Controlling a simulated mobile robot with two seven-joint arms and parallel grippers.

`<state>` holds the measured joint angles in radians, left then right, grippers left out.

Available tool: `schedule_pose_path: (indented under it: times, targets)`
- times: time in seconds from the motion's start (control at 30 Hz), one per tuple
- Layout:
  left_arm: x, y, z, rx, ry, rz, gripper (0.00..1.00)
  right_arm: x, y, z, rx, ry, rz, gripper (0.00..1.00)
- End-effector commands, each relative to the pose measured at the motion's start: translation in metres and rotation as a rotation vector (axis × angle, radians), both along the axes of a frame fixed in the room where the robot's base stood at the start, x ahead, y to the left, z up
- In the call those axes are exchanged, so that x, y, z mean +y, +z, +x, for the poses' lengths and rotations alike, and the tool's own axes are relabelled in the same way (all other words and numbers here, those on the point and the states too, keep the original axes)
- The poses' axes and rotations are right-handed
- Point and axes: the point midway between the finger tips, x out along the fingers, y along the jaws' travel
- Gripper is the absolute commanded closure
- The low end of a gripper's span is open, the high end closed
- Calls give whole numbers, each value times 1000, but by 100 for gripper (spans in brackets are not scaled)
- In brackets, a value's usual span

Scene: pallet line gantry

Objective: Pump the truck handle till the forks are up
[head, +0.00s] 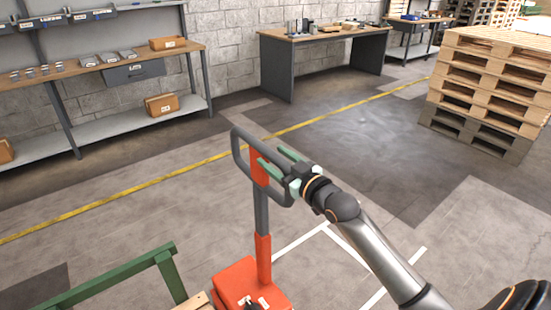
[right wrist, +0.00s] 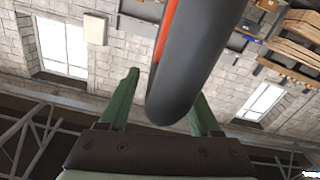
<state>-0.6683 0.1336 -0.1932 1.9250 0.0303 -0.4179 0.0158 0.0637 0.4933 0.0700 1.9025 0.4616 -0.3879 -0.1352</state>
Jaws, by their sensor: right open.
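The truck handle (head: 236,146) is a dark grey loop with a red centre piece. It stands upright on a grey and red shaft above the red truck body (head: 238,278). My right gripper (head: 271,160) is at the right side of the loop, its two green fingers open and pointing left. In the right wrist view the grey bar of the handle (right wrist: 190,70) runs between the open fingers (right wrist: 163,95); I cannot tell whether they touch it. The forks cannot be made out. My left gripper is not in view.
A green frame (head: 110,280) stands at the lower left beside the truck. A workbench with shelves (head: 190,62) and a desk (head: 277,67) line the wall. Stacked pallets (head: 478,82) stand at the right. The floor around the handle is clear, with a yellow line (head: 130,191) across it.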

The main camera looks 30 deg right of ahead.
Motion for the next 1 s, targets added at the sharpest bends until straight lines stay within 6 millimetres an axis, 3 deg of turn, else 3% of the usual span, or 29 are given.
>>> schedule_pose_path:
  times: [0.27, 0.83, 1.0]
  targets:
    - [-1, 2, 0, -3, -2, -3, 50, 0, 0, 1, 0, 0, 1, 36]
    - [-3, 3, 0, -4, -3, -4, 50, 0, 0, 1, 0, 0, 0, 99]
    - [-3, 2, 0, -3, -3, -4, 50, 0, 0, 1, 0, -1, 0, 100]
